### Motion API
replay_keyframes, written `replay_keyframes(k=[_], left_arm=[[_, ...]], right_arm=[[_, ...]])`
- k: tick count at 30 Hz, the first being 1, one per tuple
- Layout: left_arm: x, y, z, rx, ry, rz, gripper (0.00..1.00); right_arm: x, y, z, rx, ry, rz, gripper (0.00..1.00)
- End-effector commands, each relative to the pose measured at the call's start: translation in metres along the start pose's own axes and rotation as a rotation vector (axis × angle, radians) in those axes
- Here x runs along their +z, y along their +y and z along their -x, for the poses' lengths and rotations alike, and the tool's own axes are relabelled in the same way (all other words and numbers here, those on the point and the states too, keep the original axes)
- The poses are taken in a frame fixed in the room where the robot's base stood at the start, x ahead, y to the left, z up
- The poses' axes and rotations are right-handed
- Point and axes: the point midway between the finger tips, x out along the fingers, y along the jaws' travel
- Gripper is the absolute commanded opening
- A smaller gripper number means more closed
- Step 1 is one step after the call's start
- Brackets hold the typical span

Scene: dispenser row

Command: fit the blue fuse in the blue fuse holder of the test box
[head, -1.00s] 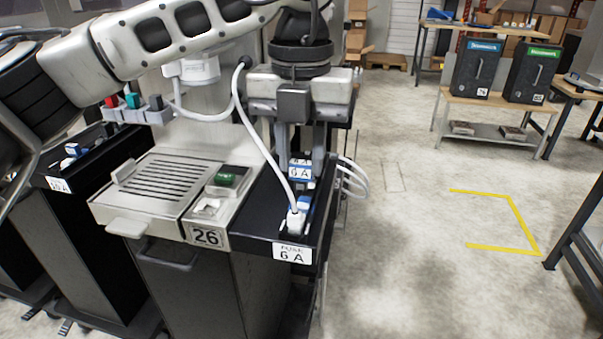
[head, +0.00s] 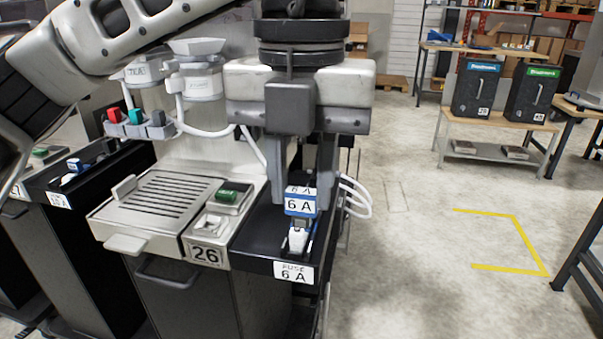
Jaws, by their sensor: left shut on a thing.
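My left gripper (head: 301,190) hangs with its fingers down over the black right-hand side of the test box (head: 265,262). It is shut on the blue fuse (head: 300,203), a blue block with a white "6 A" label. Below the fuse is the blue fuse holder (head: 298,240), with a white part in its middle, behind a "FUSE 6 A" plate. The fuse overlaps the holder's far end in the picture; I cannot tell if they touch. The fingers partly hide the fuse's sides. My right gripper is not in view.
Left of the holder are a green switch (head: 234,193), a slotted tray (head: 160,205) and a "26" plate (head: 206,254). White cables (head: 355,197) loop at the right of the box. A similar unit (head: 60,195) stands at left. Open floor with a yellow marking (head: 530,245) lies right.

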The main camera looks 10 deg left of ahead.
Motion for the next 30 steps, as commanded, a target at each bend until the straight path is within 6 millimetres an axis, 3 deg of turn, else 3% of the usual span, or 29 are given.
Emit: replay_keyframes(k=[30], left_arm=[[0.0,0.0,0.018,-0.001,-0.001,0.0,0.02]], right_arm=[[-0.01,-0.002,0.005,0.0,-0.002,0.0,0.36]])
